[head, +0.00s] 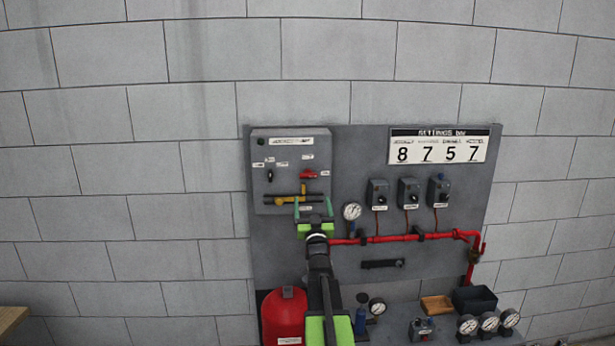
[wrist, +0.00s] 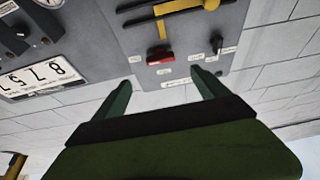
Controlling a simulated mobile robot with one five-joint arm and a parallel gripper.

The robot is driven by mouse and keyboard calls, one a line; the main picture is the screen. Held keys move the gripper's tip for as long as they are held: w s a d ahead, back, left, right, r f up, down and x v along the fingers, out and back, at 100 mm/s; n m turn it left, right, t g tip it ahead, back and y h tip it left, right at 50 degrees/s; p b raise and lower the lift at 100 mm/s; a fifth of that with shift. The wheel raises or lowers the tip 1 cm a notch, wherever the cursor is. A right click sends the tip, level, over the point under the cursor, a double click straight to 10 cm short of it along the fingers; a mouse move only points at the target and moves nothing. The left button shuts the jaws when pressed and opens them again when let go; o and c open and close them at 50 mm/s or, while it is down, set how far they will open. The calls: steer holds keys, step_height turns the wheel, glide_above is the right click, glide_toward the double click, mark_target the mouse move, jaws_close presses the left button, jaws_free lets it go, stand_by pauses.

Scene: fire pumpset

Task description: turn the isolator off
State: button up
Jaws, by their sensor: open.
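A grey control box (head: 262,150) hangs at the upper left of the dark backboard. A red handle (head: 308,174), which looks like the isolator, lies sideways on its right half, with small labels around it. It also shows in the wrist view (wrist: 160,57), where the picture is upside down. A yellow piece (head: 304,188) and a long bar are below the red handle in the head view. My gripper (head: 313,206) is open and empty in front of the box's lower right. In the wrist view its fingers (wrist: 164,82) are apart, with the red handle beyond the gap, untouched.
A black selector knob (head: 270,175) is left of the red handle. A pressure gauge (head: 352,211), several grey switch boxes (head: 409,192) and a red pipe (head: 385,239) are to the right. A red tank (head: 284,318) stands below. The wall on the left is bare.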

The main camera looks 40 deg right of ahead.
mark_target(308, 175)
steer(key=p+x, duration=0.4)
steer(key=x, duration=0.9)
steer(key=shift+f, duration=0.1)
